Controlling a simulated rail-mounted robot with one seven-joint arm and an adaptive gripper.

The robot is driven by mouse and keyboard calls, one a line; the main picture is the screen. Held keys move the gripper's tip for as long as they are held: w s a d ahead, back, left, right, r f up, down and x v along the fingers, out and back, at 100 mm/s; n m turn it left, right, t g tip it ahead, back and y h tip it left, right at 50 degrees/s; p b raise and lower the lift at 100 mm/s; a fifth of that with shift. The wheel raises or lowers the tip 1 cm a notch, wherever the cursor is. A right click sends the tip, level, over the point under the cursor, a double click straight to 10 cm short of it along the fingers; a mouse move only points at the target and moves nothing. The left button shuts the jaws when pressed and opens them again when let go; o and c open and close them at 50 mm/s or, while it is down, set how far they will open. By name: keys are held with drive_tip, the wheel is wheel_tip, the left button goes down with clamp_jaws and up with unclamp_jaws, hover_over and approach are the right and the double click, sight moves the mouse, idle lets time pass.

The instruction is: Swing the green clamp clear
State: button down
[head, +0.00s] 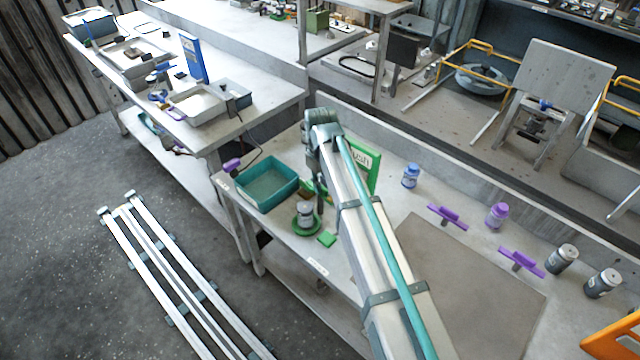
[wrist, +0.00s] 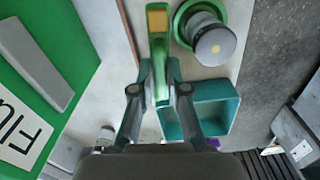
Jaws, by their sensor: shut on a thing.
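The green clamp (wrist: 159,72) shows in the wrist view as a green arm with an orange-yellow patch near its far end. My gripper (wrist: 158,88) is shut on it, one finger on each side. In the head view my gripper (head: 320,192) points down at the table, partly hidden by my arm, and the clamp is hard to make out. A grey cylinder (head: 305,211) stands on a round green base (head: 296,226) beside the gripper. In the wrist view the cylinder (wrist: 215,46) is right of the clamp, with a gap between them.
A teal bin (head: 267,205) stands left of the gripper. A green sign (head: 371,172) stands behind my arm. A green square (head: 327,239) lies near the table's front edge. Purple-handled pieces (head: 447,213), bottles (head: 411,176) and grey cans (head: 562,258) are to the right.

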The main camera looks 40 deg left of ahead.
drive_tip(key=shift+n, duration=0.7)
drive_tip(key=c, duration=1.2)
unclamp_jaws()
wheel_tip(320, 180, up, 12)
drive_tip(key=shift+r, duration=0.1)
wheel_tip(320, 180, down, 12)
drive_tip(key=shift+f, duration=0.1)
drive_tip(key=shift+m, duration=0.3)
